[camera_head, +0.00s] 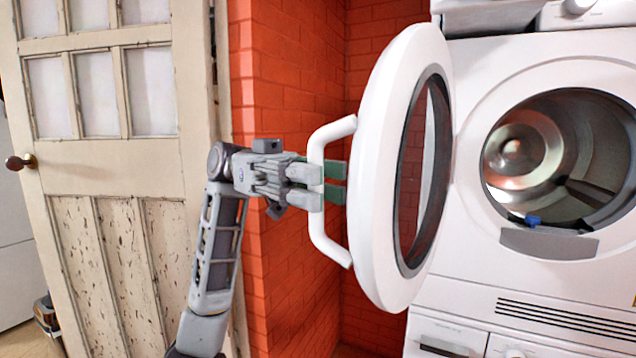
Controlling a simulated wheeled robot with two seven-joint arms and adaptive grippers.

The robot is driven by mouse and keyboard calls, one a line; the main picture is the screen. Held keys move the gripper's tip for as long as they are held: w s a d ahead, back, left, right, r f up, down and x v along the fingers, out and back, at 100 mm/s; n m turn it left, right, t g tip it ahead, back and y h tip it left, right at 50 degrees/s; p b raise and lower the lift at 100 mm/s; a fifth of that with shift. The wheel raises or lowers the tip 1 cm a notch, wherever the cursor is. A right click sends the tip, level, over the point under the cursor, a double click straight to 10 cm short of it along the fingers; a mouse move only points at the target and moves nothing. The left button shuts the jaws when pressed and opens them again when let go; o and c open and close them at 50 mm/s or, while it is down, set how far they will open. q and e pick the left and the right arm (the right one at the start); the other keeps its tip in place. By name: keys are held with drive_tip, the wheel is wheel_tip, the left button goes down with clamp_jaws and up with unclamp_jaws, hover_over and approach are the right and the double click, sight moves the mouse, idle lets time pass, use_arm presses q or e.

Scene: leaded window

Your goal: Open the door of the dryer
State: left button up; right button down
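The white dryer (470,240) stands on the right with its round drum opening (520,150) uncovered. Its round door (378,180) is swung wide open to the left, seen nearly edge-on, with a dark ring around the glass. A white bar handle (322,240) sticks out from the door's outer face. My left gripper (325,183) is at the middle of this handle, with its grey fingers and green pads on both sides of the bar; it appears closed around it. My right gripper is not in view.
A red brick wall (280,90) stands behind the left arm and the door. A worn cream door (110,170) with a dark knob (20,162) is at the left. Another white appliance (440,335) sits below the dryer. A small blue item (533,220) lies at the drum's lower rim.

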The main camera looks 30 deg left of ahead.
use_arm(q)
drive_tip(key=v, duration=1.1)
drive_tip(key=shift+w+a, duration=0.15)
drive_tip(key=shift+a, duration=0.2)
idle(0.4)
